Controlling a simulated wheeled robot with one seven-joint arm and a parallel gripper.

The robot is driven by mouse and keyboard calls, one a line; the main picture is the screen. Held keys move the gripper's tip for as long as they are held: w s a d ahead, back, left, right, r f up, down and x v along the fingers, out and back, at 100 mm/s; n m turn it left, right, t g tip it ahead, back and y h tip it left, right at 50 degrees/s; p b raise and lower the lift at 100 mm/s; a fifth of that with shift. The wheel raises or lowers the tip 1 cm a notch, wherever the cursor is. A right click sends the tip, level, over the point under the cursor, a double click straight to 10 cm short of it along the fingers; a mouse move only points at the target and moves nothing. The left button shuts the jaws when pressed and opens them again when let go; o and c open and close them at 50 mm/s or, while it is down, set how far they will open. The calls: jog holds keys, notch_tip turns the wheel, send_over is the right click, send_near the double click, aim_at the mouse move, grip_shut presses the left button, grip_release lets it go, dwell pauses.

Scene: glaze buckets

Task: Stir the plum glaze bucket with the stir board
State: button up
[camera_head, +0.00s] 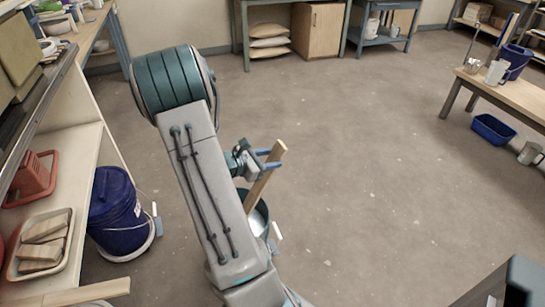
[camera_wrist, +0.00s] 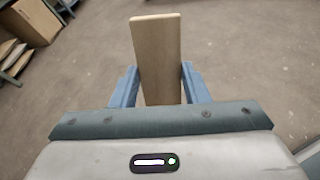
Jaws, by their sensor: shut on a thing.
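My gripper (camera_head: 270,158) is shut on the stir board (camera_head: 264,176), a flat pale wooden board. The board is tilted in the head view, its lower end going down toward a dark bucket (camera_head: 263,203) with light contents. My arm hides much of this bucket, and I cannot tell whether the board's end is in the glaze. In the wrist view the board (camera_wrist: 158,55) stands up between the two blue fingers (camera_wrist: 158,88). A dark blue-purple lidded bucket (camera_head: 112,215) stands on a white base by the left shelf. I cannot tell from colour which bucket is plum.
A shelf unit at left holds a tray (camera_head: 17,273) of tan blocks and a red crate (camera_head: 34,178). A wooden table (camera_head: 515,98) at right bears a blue bucket (camera_head: 516,60). A blue tub (camera_head: 493,129) sits on the floor below. The middle floor is clear.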

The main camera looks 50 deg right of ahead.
aim_at(253, 194)
jog(key=shift+w+a+f+b, duration=0.85)
jog(key=shift+f+b, duration=1.05)
jog(key=shift+f, duration=0.9)
jog(key=shift+w+a+f+b, duration=0.85)
jog(key=shift+f+b, duration=1.1)
jog(key=shift+f, duration=0.9)
jog(key=shift+w+a+f+b, duration=0.85)
jog(key=shift+f+b, duration=1.05)
jog(key=shift+f, duration=0.9)
jog(key=shift+w+d, duration=0.1)
